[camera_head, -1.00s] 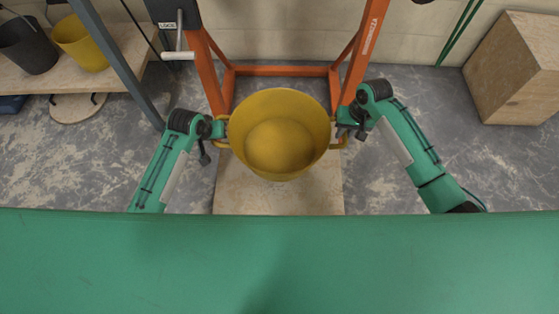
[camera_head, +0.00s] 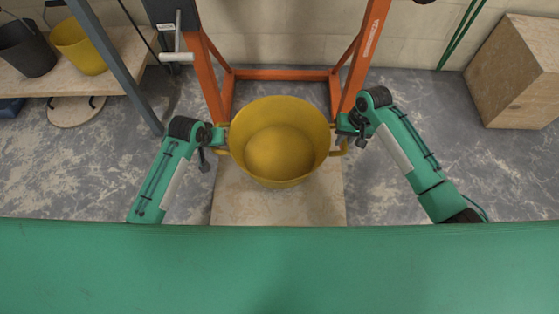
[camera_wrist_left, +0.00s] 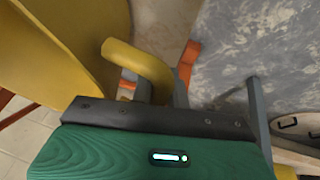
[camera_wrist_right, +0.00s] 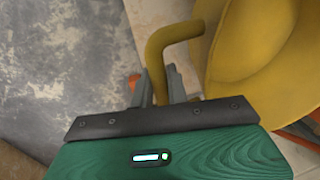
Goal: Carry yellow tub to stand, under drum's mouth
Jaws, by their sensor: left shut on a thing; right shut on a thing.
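The yellow tub (camera_head: 280,152) is in the middle of the head view, upright and looking empty inside. My left gripper (camera_head: 221,138) is shut on its left handle, which shows as a bent yellow bar in the left wrist view (camera_wrist_left: 140,62). My right gripper (camera_head: 343,130) is shut on its right handle, also plain in the right wrist view (camera_wrist_right: 164,45). A pale board (camera_head: 280,208) lies below the tub; I cannot tell the gap between them. An orange frame (camera_head: 282,72) stands just beyond the tub. The drum's mouth is not visible.
A wooden shelf (camera_head: 115,75) at the upper left bears a dark bucket (camera_head: 28,50) and another yellow tub (camera_head: 78,46). A grey post (camera_head: 115,65) slants beside my left arm. A wooden box (camera_head: 515,75) stands at the upper right. Grey floor is clear on both sides.

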